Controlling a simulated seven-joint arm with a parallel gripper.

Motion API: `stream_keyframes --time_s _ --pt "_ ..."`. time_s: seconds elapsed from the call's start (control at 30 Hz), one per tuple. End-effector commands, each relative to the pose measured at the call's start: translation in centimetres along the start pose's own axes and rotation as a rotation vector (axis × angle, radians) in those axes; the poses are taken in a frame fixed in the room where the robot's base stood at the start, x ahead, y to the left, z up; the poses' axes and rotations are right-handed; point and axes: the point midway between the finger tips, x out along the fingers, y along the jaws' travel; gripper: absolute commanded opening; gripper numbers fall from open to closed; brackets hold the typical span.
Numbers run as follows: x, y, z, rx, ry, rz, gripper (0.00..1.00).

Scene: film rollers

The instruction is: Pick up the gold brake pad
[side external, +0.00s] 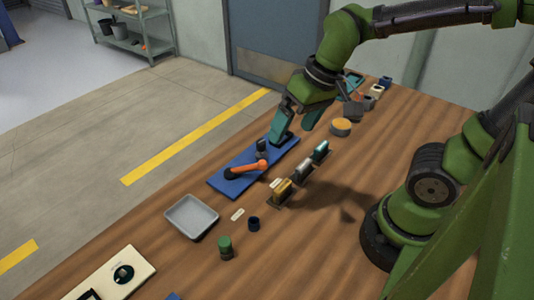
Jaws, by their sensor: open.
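A gold block (282,189), which looks like the gold brake pad, stands upright in a dark holder on the wooden table. It is the nearest of a row, with a grey piece (302,170) and a teal piece (320,150) behind it. My gripper (295,133) has teal fingers, spread apart with nothing visible between them. It is above the far end of the blue mat, up and behind the gold block and clear of it. The exact height of my fingertips above the mat is hard to tell.
On the blue mat (222,182) lie an orange-and-black tool (246,170) and a small dark object. A grey tray (191,216), a dark blue cup (254,223) and a green cylinder (225,246) stand in front. An orange-topped round piece (341,126) sits behind. The table right of the row is clear.

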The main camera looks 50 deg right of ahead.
Motion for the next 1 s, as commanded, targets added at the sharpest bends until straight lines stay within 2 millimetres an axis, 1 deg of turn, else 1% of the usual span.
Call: stream_keyframes --time_s 0.03,0.1,0.2,0.27,0.37,0.43,0.57,0.8,0.9,1.0 --pt "1.1 -0.2 -0.1 -0.038 -0.069 0.033 0.89" --pt "2.0 -0.3 -0.3 -0.087 -0.147 0.076 0.89" --pt "3.0 -0.2 -0.5 -0.146 -0.235 0.129 0.89" --pt "3.1 0.0 -0.7 -0.174 -0.272 0.155 0.89" --pt "2.8 0.3 -0.7 -0.197 -0.294 0.175 0.89" --pt "3.4 0.5 -0.3 -0.200 -0.306 0.177 0.89" --pt "5.7 1.0 0.5 -0.200 -0.308 0.176 0.89" --pt "10.7 2.0 1.9 -0.201 -0.307 0.176 0.89" --pt "12.2 2.3 2.3 -0.199 -0.305 0.175 0.89" --pt "13.1 2.5 2.5 -0.199 -0.302 0.174 0.89"
